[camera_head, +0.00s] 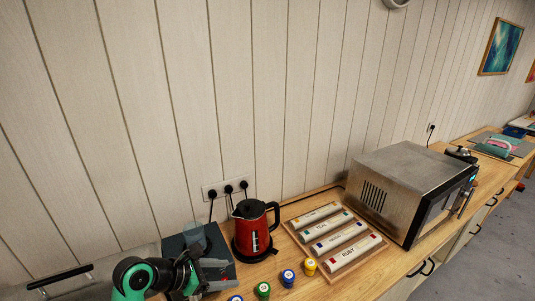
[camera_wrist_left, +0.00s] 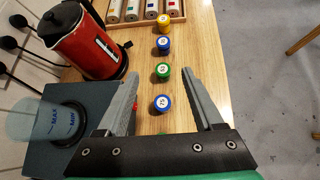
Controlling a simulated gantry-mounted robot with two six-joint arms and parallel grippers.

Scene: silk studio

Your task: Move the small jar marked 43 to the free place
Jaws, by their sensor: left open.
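Several small jars stand in a row on the wooden counter: a yellow-topped jar (camera_head: 310,266), a blue-topped jar (camera_head: 287,278), a green-topped jar (camera_head: 263,290) and another blue-topped jar (camera_head: 235,298) cut by the bottom edge. All show in the left wrist view: yellow (camera_wrist_left: 163,20), blue (camera_wrist_left: 163,43), green (camera_wrist_left: 163,71) and nearest blue (camera_wrist_left: 162,102). Their round white labels are too small for me to read 43 surely. My left gripper (camera_wrist_left: 160,74) is open and empty above the row, its fingers either side of it. I cannot pick out the free place. My right gripper is out of view.
A red kettle (camera_head: 250,230) stands left of a wooden tray (camera_head: 345,268) of labelled rolls. A steel microwave (camera_head: 411,180) stands to the right. A translucent beaker (camera_wrist_left: 38,121) stands on a dark unit (camera_wrist_left: 60,157). Bare counter (camera_wrist_left: 208,55) lies right of the jars.

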